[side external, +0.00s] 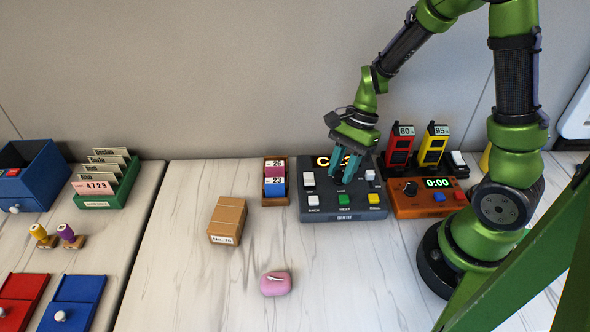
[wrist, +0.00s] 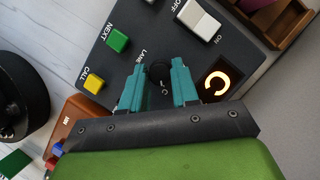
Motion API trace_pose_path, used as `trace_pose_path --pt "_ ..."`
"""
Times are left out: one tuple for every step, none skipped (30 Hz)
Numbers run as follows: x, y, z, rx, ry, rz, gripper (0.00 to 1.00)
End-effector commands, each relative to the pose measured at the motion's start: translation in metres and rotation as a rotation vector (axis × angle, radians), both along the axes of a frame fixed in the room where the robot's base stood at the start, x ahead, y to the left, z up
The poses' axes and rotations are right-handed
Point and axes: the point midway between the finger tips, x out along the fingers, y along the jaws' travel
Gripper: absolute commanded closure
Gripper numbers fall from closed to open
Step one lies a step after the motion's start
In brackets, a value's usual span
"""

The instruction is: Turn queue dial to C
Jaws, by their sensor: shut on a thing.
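The queue console (side external: 344,216) is a dark grey box with a white switch, coloured buttons and a lit display. My gripper (side external: 346,163) reaches down over its middle from behind. In the wrist view, my gripper's (wrist: 158,78) teal fingers are shut on the black queue dial (wrist: 159,72), one on each side, near the label LANE. The console's display (wrist: 216,83) shows an orange shape like a C in the wrist view. In the side view the fingers hide the dial and part of the display (side external: 322,161).
An orange timer (side external: 425,207) reading 0:00 stands right of the console, with red and yellow devices marked 60 and 95 behind it. A wooden card holder (side external: 275,199) is close on the left. A brown box (side external: 228,220) and pink object (side external: 276,284) lie on the table.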

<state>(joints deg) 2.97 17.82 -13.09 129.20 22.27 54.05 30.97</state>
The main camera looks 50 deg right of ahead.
Motion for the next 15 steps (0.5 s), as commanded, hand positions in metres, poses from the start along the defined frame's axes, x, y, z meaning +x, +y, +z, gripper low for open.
trace_pose_path --pt "0.0004 -0.0003 0.0012 0.001 -0.002 -0.001 0.66" --pt "0.0003 -0.0003 0.0011 0.001 -0.002 -0.001 0.61" --pt "0.0003 -0.0003 0.0011 0.001 -0.002 -0.001 0.55" --pt "0.0003 -0.0003 0.0010 0.001 -0.001 0.000 0.51" --pt "0.0002 -0.0003 0.0008 0.001 -0.001 0.000 0.47" --pt "0.0002 -0.0003 0.0006 0.001 -0.001 0.000 0.47" --pt "0.0002 -0.0003 0.0006 0.000 -0.001 0.001 0.47" --pt "0.0002 -0.0002 0.0006 0.000 -0.001 0.001 0.47" --pt "0.0001 -0.0002 0.0005 0.000 0.000 0.001 0.47" --pt "0.0001 -0.0002 0.0004 0.000 0.000 0.001 0.47" --pt "0.0001 -0.0002 0.0004 0.000 0.000 0.001 0.47" --pt "0.0001 -0.0002 0.0004 0.000 0.000 0.001 0.47" --pt "0.0002 -0.0003 0.0007 0.000 0.000 0.001 0.47" --pt "0.0003 -0.0007 0.0017 0.000 -0.001 0.001 0.47" --pt "0.0005 -0.0015 0.0037 0.000 -0.002 0.001 0.47"
